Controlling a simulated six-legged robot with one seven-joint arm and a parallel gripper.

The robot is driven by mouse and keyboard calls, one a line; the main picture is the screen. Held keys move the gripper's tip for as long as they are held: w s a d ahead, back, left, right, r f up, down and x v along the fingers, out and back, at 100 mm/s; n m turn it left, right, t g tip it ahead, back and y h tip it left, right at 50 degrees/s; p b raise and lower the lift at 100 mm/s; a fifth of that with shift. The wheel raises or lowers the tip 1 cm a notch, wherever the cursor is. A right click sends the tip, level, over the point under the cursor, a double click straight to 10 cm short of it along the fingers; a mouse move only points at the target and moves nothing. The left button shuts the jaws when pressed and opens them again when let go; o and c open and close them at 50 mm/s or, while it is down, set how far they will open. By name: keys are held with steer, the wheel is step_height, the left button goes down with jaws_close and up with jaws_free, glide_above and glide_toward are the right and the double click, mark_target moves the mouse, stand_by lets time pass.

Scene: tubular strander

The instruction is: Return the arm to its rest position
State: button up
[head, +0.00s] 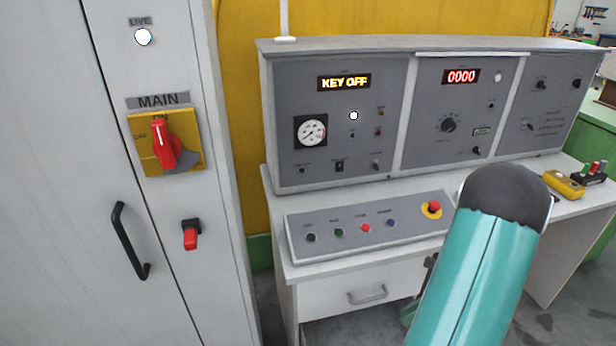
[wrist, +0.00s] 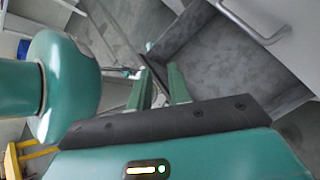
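My arm (head: 483,255), teal with a dark rounded joint, rises at the right of the head view in front of the control desk. My gripper (wrist: 158,78) shows in the wrist view with its two green fingers apart and nothing between them. It points toward the grey floor and the desk's lower part.
The desk (head: 350,294) has a sloped button panel (head: 372,228) with a red emergency button (head: 433,208). Behind it stands the instrument console (head: 335,125), reading "KEY OFF". A cabinet (head: 60,180) with a red main switch (head: 162,145) stands left. A yellow device (head: 563,184) lies right.

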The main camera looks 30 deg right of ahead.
steer(key=w+a+r+n+g+h, duration=0.2)
steer(key=w+a+r+n, duration=0.2)
steer(key=a+r+n, duration=0.35)
steer(key=w+a+r+n+g+h, duration=0.1)
steer(key=w+a+r+n+h, duration=0.2)
steer(key=w+a+r+n, duration=0.4)
steer(key=s+a+r+n+t+h, duration=0.1)
steer(key=s+a+r+n+t, duration=0.1)
steer(key=a+r+n, duration=0.4)
steer(key=s+a+r+n+t+h, duration=0.2)
steer(key=s+a+r+n, duration=0.3)
steer(key=a, duration=0.6)
step_height(320, 180, up, 2)
steer(key=n, duration=0.3)
steer(key=shift+a+t+h, duration=0.3)
steer(key=shift+a, duration=0.1)
steer(key=shift+s+d+r, duration=0.1)
steer(key=shift+s, duration=0.05)
